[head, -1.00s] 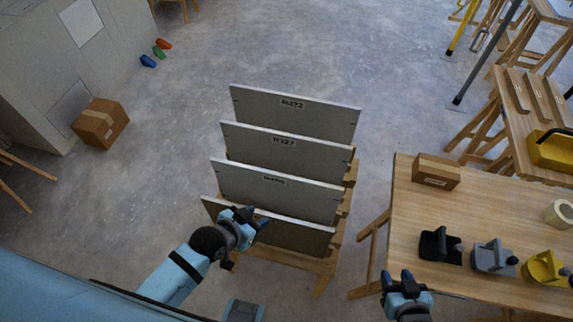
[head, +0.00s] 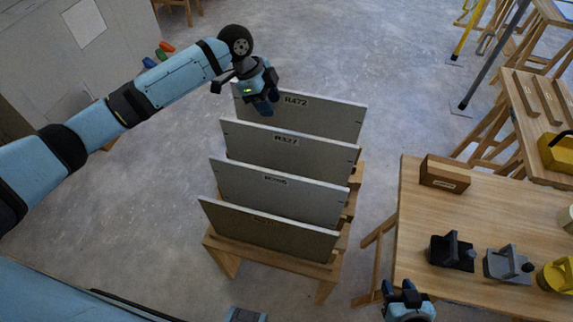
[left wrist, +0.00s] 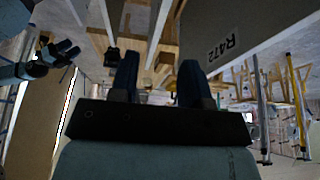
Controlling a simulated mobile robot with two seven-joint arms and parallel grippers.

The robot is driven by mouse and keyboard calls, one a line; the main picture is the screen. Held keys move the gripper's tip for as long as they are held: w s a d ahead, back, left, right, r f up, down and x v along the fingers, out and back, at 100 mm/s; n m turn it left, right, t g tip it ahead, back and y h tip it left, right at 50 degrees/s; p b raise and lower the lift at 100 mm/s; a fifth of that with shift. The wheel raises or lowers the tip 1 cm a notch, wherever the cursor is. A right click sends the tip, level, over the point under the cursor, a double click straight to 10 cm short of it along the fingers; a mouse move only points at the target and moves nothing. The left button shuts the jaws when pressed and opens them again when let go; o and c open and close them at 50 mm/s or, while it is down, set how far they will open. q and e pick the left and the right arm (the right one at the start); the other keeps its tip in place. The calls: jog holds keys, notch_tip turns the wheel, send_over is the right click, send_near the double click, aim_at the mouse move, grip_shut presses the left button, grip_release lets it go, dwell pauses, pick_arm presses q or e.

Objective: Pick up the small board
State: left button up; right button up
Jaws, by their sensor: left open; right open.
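Several grey boards stand on edge, one behind another, in a wooden rack (head: 224,262). The rearmost board (head: 335,120) reads R472. In front of it is the board R327 (head: 315,158), then a board (head: 310,200) with a hard-to-read label, then the front board (head: 265,230). I cannot tell which is the small board. My left gripper (head: 268,108) is open and empty by the left part of R472, covering some of it. In the left wrist view, the R472 board (left wrist: 260,18) lies right of the open fingers (left wrist: 160,72). My right gripper (head: 405,290) is open near the table's front left corner.
Floor is clear behind the rack and between rack and table.

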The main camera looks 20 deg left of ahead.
aim_at(286, 131)
pick_arm(q)
jog(key=x, duration=0.6)
jog(key=shift+w+a+f+p, duration=0.1)
jog(key=shift+w+f+p, duration=0.25)
jog(key=p+x, duration=0.1)
jog(key=x, duration=0.3)
jog(key=shift+s, duration=0.2)
jog(key=shift+d+f, duration=0.25)
jog(key=shift+f, duration=0.3)
grip_shut()
jog(key=shift+r, duration=0.1)
